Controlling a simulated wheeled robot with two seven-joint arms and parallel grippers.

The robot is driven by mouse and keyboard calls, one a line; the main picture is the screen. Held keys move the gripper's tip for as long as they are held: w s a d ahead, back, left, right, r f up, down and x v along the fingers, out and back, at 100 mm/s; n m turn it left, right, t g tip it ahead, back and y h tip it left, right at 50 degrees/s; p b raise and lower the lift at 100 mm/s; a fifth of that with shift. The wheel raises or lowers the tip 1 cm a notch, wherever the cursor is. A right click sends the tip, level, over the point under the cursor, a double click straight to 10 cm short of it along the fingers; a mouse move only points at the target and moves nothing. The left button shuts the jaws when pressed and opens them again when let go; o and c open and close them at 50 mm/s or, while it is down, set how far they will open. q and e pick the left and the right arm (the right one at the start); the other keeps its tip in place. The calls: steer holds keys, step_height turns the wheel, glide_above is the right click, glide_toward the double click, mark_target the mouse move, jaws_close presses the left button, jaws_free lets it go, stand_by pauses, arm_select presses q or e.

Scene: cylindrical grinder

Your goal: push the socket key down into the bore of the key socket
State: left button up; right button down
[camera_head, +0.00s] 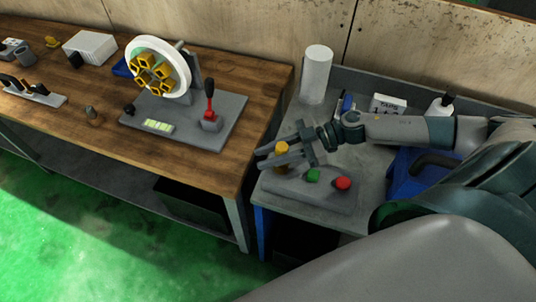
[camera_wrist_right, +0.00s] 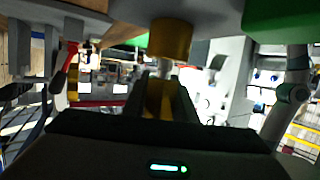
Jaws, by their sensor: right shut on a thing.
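My right gripper (camera_head: 279,156) is shut on the yellow socket key (camera_head: 281,147), whose top shows above the fingers in the head view. The key also shows between the fingers in the right wrist view (camera_wrist_right: 160,98). That view appears upside down. There, a short silvery shank runs from the key to a yellow-brown cylinder, the key socket (camera_wrist_right: 170,38). The socket shows below the fingers in the head view (camera_head: 281,169), at the left of the grey button panel (camera_head: 320,196). The shank meets the socket's mouth; its depth in the bore is hidden. My left gripper is not in view.
A green button (camera_head: 313,175) and a red button (camera_head: 343,184) sit beside the socket on the panel. A white cylinder (camera_head: 316,73) stands behind. On the wooden bench (camera_head: 215,75) to the left are a red-based lever (camera_head: 210,118) and a round wheel fixture (camera_head: 158,68).

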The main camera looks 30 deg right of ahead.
steer(key=shift+s+a+f, duration=0.15)
steer(key=shift+f, duration=0.2)
steer(key=shift+s+a+f, duration=0.1)
steer(key=shift+a+f, duration=0.05)
steer(key=shift+f, duration=0.25)
steer(key=shift+r+p, duration=0.7)
steer(key=shift+r, duration=0.05)
steer(key=shift+d+r+p, duration=0.15)
steer(key=shift+r+p, duration=0.45)
steer(key=shift+r, duration=0.05)
steer(key=shift+d+r+p, duration=0.15)
steer(key=shift+r+p, duration=0.45)
steer(key=shift+w, duration=0.2)
steer(key=shift+p, duration=0.95)
stand_by(1.1)
steer(key=shift+f+b, duration=0.75)
steer(key=shift+f, duration=0.9)
stand_by(0.3)
